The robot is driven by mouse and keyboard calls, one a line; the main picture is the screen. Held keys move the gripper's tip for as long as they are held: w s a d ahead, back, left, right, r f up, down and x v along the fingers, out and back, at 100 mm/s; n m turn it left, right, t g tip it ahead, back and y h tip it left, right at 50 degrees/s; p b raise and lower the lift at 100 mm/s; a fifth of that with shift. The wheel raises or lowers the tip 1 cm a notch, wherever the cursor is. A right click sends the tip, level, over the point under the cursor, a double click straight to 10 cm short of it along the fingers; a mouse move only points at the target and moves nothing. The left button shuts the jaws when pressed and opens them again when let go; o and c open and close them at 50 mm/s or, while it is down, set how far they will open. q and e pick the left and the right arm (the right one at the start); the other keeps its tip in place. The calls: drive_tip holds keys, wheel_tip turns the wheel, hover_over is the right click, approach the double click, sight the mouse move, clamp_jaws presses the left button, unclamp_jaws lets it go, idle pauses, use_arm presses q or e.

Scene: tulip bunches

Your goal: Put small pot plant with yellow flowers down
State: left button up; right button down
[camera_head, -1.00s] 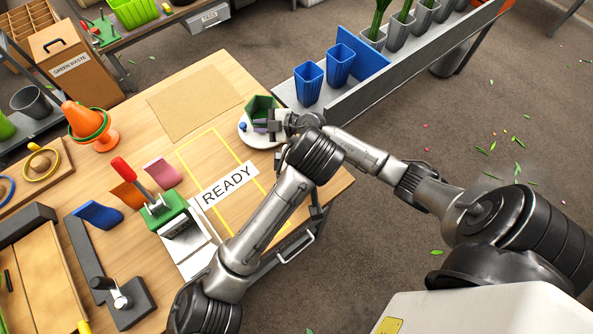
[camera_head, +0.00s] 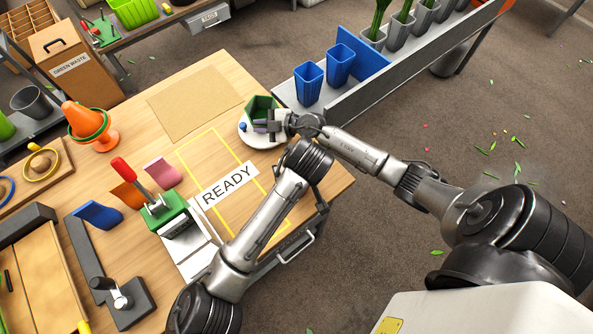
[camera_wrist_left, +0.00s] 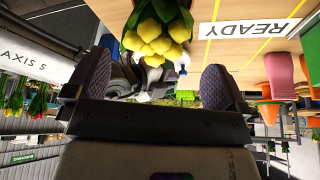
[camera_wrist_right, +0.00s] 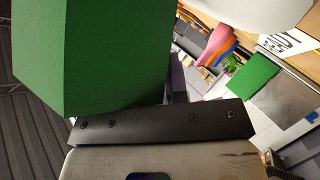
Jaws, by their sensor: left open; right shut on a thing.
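My right gripper (camera_head: 272,122) is shut on a green hexagonal pot (camera_head: 263,104) over the white plate (camera_head: 247,137). I cannot tell whether the pot touches the plate. In the right wrist view, the pot's green side (camera_wrist_right: 90,50) fills the left and one purple finger pad shows. In the head view the tulips are not seen and the left gripper is mostly hidden.
Blue vases (camera_head: 309,82) stand on a grey shelf at the right. The yellow-outlined READY area (camera_head: 228,186) is partly under my left arm. A brown mat (camera_head: 190,100) lies bare at the back.

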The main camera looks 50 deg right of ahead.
use_arm(q)
drive_tip(key=shift+x, duration=2.6)
drive_tip(key=shift+s, duration=0.1)
drive_tip(key=shift+c, duration=0.2)
